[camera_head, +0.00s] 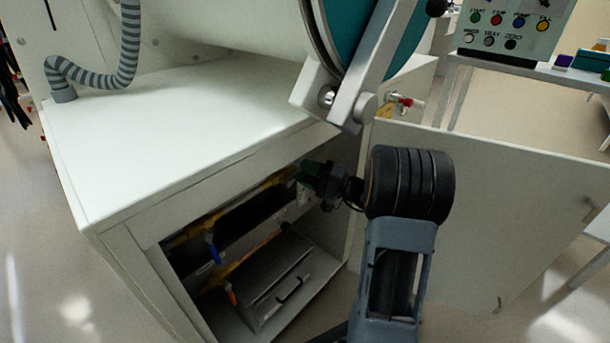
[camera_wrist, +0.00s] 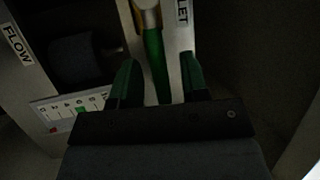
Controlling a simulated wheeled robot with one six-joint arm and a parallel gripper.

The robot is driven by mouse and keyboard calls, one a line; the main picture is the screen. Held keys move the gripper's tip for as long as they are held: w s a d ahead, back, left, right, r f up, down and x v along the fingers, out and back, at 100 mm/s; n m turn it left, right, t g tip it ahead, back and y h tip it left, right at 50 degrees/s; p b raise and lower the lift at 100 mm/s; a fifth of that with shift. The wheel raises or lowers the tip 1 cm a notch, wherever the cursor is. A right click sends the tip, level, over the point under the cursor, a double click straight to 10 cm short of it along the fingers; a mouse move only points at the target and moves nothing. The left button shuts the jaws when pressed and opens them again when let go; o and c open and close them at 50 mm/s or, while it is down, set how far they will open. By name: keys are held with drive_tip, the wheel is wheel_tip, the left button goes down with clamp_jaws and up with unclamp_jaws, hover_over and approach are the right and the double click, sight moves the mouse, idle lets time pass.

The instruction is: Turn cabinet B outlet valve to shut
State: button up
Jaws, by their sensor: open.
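In the wrist view a green valve lever (camera_wrist: 156,65) hangs below a yellow pipe fitting (camera_wrist: 146,6), beside a white label ending in "LET" (camera_wrist: 183,12). My gripper (camera_wrist: 159,75) is open, with one green-padded finger on each side of the lever. The lever's lower end is hidden behind the gripper body, and I cannot tell whether either finger touches it. In the head view my gripper (camera_head: 308,173) reaches into the upper right of the cabinet opening. The lever cannot be told apart from the gripper there.
The cabinet (camera_head: 155,135) stands open; its door (camera_head: 480,205) is swung out to the right. Inside are a blue handle (camera_head: 212,251), an orange handle (camera_head: 232,294) and a grey box (camera_head: 275,300). A "FLOW" label (camera_wrist: 17,44) is at left in the wrist view.

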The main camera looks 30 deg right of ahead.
drive_tip(key=shift+w+a, duration=0.3)
clamp_jaws()
idle(0.3)
